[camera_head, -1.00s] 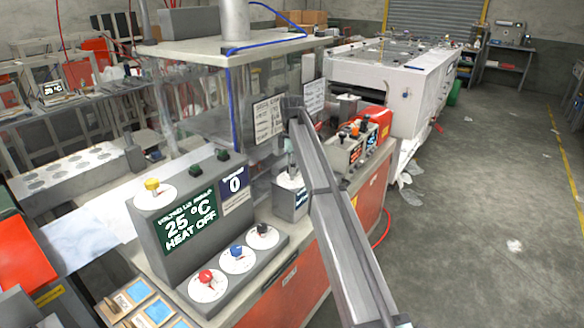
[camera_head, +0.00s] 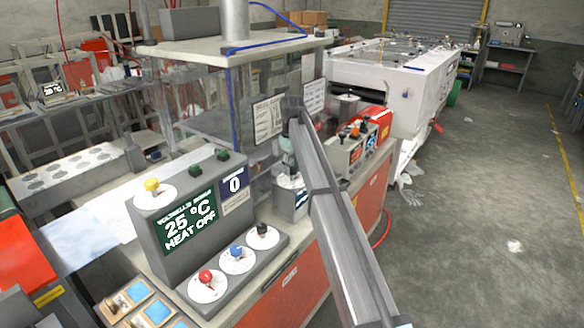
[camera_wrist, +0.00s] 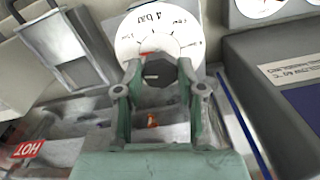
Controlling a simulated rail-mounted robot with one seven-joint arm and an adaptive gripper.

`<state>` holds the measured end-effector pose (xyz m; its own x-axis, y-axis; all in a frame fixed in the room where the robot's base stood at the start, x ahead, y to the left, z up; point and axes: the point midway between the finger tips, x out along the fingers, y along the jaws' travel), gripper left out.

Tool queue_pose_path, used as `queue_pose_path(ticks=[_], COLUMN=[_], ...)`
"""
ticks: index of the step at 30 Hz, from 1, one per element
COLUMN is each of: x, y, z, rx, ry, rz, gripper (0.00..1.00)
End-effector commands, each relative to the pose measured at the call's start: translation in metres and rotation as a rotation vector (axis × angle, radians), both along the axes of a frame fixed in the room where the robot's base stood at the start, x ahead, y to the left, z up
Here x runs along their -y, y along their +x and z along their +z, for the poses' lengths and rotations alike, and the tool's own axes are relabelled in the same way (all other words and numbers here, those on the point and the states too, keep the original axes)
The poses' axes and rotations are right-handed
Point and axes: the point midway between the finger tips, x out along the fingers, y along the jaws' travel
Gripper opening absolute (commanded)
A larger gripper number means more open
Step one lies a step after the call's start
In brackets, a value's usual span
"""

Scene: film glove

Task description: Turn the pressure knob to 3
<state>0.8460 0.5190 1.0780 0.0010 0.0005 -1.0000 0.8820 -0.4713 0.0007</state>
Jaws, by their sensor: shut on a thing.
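A dark knob (camera_wrist: 159,70) sits on a round white dial (camera_wrist: 186,46) in the wrist view. The dial carries a "4 bar" marking and smaller marks too blurred to read. The knob is hidden there behind my gripper and arm.
A grey control panel (camera_head: 150,235) shows "25 °C HEAT OFF". Red (camera_head: 205,276), blue (camera_head: 236,252) and black (camera_head: 263,230) knobs stand in front of it. Another small control box (camera_head: 345,155) is to the right of my arm. Clear plastic walls (camera_head: 190,115) stand behind.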

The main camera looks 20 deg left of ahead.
Motion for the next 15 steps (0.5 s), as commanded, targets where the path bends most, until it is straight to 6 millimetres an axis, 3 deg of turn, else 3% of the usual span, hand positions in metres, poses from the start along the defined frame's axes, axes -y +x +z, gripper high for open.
queue_pose_path(ticks=[15], x=[0.0015], y=[-0.0019], z=[-0.0026], rx=[-0.005], ry=[-0.004], rz=[-0.422], gripper=[0.04])
